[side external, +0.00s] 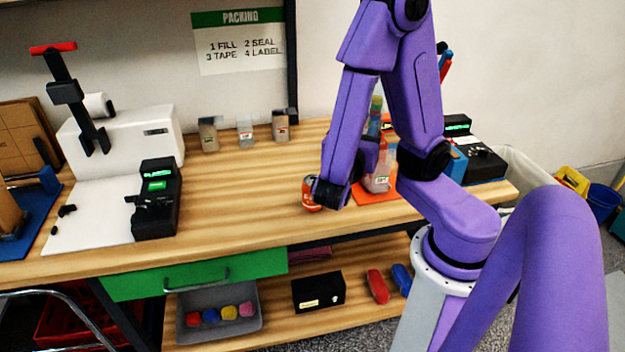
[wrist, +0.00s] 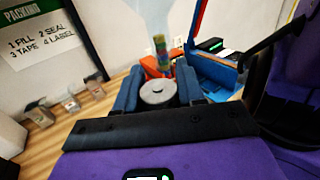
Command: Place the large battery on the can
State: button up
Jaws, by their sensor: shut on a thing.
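The orange-red can (side external: 309,194) stands low at the front of the table in the side view, partly covered by my gripper (side external: 322,192). In the wrist view my gripper (wrist: 157,97) is shut on a round thing with a grey top and a small dark mark, which looks like the lid of the can (wrist: 157,91). The fingers lie on either side of it. I cannot make out the large battery in either view; my arm hides part of the table.
Small labelled containers (side external: 245,131) stand at the back. A black terminal (side external: 157,205) stands at the left. The wooden table (side external: 240,190) between is clear.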

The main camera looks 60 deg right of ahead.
send_over(315, 175)
jog(key=shift+s+f, duration=0.2)
jog(key=shift+f, duration=4.5)
jog(key=shift+w+f, duration=0.15)
jog(key=shift+f, duration=1.55)
jog(key=shift+f, duration=0.15)
jog(key=o, duration=1.1)
